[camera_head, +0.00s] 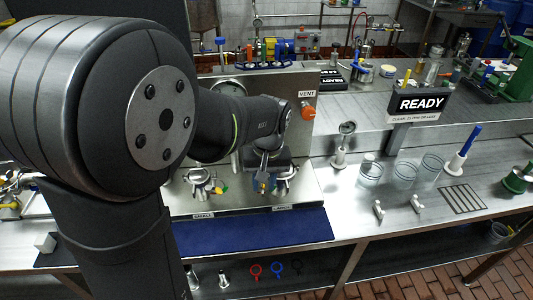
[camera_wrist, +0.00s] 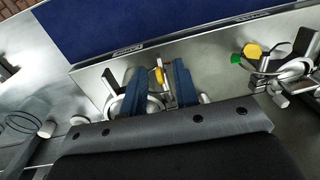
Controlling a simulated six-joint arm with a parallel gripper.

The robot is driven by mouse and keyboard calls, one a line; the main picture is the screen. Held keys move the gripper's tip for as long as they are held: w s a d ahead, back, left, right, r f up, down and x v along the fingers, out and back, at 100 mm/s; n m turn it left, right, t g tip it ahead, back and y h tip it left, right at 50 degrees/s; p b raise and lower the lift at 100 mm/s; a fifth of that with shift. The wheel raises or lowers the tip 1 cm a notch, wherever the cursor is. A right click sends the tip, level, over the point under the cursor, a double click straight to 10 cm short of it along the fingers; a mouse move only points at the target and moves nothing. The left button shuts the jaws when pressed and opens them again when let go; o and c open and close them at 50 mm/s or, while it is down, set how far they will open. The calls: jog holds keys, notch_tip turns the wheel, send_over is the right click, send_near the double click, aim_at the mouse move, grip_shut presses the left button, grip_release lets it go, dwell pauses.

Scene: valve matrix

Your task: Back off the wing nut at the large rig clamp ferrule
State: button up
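The large rig clamp ferrule (camera_head: 287,178) stands on the steel plate behind the blue mat, beside the right-hand label. It is partly hidden by my gripper (camera_head: 264,184). In the wrist view my gripper (camera_wrist: 160,74) has its two blue fingers apart, over the clamp's metal body (camera_wrist: 153,103). A small yellow piece (camera_wrist: 158,75), likely the wing nut, shows between the fingertips with gaps on both sides. Contact with it cannot be told. The small rig clamp (camera_head: 199,180) stands to the left, with yellow and green parts that also show in the wrist view (camera_wrist: 252,51).
A blue mat (camera_head: 250,232) lies in front of the plate. A gauge (camera_head: 347,128), glass beakers (camera_head: 405,172) and a READY sign (camera_head: 421,103) stand farther right.

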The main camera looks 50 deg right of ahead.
notch_tip(320, 180, up, 15)
jog(key=shift+s+d+r, duration=0.2)
jog(key=shift+s+d, duration=0.2)
jog(key=shift+s, duration=0.05)
jog(key=shift+f, duration=0.1)
jog(key=f, duration=1.1)
jog(key=w+a+f, duration=0.1)
jog(key=f, duration=0.5)
jog(key=shift+f, duration=0.15)
